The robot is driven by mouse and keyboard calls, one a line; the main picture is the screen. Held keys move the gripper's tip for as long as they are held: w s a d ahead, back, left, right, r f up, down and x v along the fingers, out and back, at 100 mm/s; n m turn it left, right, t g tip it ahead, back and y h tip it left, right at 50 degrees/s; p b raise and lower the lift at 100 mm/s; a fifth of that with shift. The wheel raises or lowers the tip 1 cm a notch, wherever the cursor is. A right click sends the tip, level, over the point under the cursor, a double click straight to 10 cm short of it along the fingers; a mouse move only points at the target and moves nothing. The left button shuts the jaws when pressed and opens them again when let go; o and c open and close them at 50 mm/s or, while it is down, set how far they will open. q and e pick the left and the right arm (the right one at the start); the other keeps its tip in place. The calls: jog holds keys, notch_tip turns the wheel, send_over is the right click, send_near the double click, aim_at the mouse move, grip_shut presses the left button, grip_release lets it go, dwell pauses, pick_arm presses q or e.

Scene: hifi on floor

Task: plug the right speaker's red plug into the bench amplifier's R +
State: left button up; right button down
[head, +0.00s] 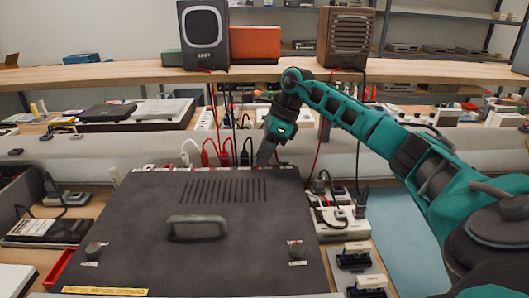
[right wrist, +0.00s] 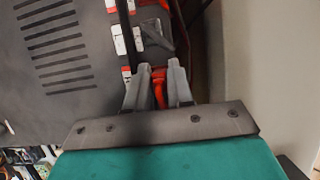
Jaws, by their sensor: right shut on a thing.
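The bench amplifier (head: 150,215) is a large dark box with a slotted top and a handle. Its rear edge carries labelled sockets with white, red and black plugs. My right gripper (head: 266,153) reaches down behind the right part of that edge. In the right wrist view the gripper (right wrist: 158,75) is shut on a red plug (right wrist: 159,88), close beside the amplifier's labelled rear strip (right wrist: 128,40). I cannot tell whether the plug's tip is in a socket; the R + mark is not readable. The right speaker (head: 346,38) is brown and stands on the shelf. My left gripper is out of view.
Other red plugs (head: 208,155) and a white plug (head: 189,152) stand at the amplifier's rear. A red cable (head: 318,150) hangs from the shelf beside my right arm. The left speaker (head: 203,38) is on the shelf. Small devices (head: 335,222) crowd the amplifier's right side.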

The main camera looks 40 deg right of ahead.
dwell(0.7)
jog(key=c, duration=0.9)
grip_release()
jog(key=shift+f, duration=0.1)
jog(key=p+v, duration=0.2)
jog(key=v, duration=0.4)
jog(key=w+a+p+v, duration=0.1)
jog(key=p+v, duration=0.1)
jog(key=v, duration=0.3)
jog(key=r+p+v, duration=0.1)
jog(key=p+v, duration=0.1)
jog(key=v, duration=0.4)
jog(key=shift+w+a+r, duration=0.1)
jog(key=shift+a+r, duration=0.1)
jog(key=shift+r, duration=0.05)
jog(key=shift+f, duration=0.1)
